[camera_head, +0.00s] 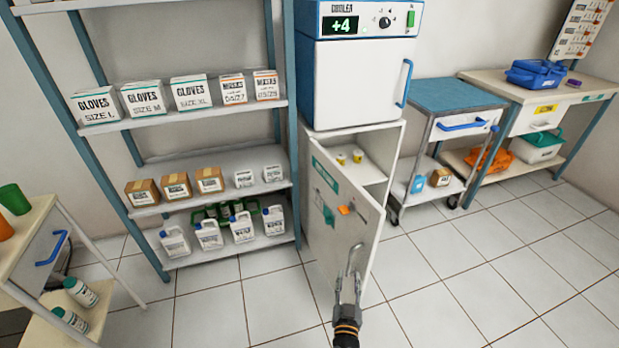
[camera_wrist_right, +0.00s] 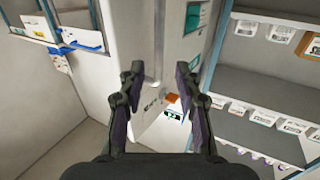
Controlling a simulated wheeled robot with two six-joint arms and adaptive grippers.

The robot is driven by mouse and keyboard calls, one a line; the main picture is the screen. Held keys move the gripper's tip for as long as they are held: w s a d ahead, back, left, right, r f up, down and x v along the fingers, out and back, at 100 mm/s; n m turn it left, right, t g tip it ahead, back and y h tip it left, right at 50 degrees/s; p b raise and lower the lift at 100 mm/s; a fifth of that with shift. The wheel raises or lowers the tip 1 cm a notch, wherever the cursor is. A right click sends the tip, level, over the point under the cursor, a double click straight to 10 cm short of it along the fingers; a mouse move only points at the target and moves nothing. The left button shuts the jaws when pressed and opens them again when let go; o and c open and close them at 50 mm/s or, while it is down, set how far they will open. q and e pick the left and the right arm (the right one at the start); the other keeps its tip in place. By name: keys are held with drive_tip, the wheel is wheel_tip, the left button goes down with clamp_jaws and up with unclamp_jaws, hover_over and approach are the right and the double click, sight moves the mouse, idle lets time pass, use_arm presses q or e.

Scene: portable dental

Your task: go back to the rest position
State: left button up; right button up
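My right gripper (camera_head: 349,268) is in front of the open cabinet door, near the lower part of its free edge. In the right wrist view my right gripper (camera_wrist_right: 157,78) has its two fingers wide apart with nothing held between them. The white cabinet door (camera_head: 338,215) stands swung open, with teal and orange labels on its face; it also shows beyond the fingers in the wrist view (camera_wrist_right: 147,125). Whether a finger touches the door cannot be told. My left gripper is in neither view.
The cooler (camera_head: 360,80) sits on the cabinet, where small yellow-topped items (camera_head: 357,156) show inside. A stocked shelf rack (camera_head: 240,160) stands left of it. A blue-topped trolley (camera_head: 455,95) and bench (camera_head: 530,92) stand right. A drawer cart (camera_head: 22,225) is at far left. Tiled floor at the lower right is clear.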

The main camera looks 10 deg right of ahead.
drive_tip(key=s+a+f+n+g+y, duration=0.1)
drive_tip(key=s+f+n+g+y, duration=0.2)
drive_tip(key=f, duration=0.4)
drive_tip(key=s+a+f+n+g+y, duration=0.1)
drive_tip(key=s+f+g+y, duration=0.35)
drive_tip(key=f, duration=0.25)
drive_tip(key=s+d+f+g+h, duration=0.1)
drive_tip(key=s+d+f+g, duration=0.2)
drive_tip(key=s, duration=0.4)
drive_tip(key=s+d+f+g+h, duration=0.1)
drive_tip(key=s+d+f+g, duration=0.2)
drive_tip(key=s, duration=0.5)
use_arm(q)
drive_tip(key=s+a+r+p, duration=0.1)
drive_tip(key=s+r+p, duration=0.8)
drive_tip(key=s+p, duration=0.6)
drive_tip(key=p, duration=0.7)
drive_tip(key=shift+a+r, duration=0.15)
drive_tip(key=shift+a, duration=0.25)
use_arm(e)
drive_tip(key=s+d+r+g, duration=0.1)
drive_tip(key=s+r, duration=0.3)
drive_tip(key=s, duration=0.4)
drive_tip(key=s+d+r+g, duration=0.1)
drive_tip(key=s+r, duration=0.4)
drive_tip(key=s, duration=0.3)
drive_tip(key=shift+s+n, duration=0.3)
drive_tip(key=shift+s, duration=0.1)
drive_tip(key=shift+a, duration=0.1)
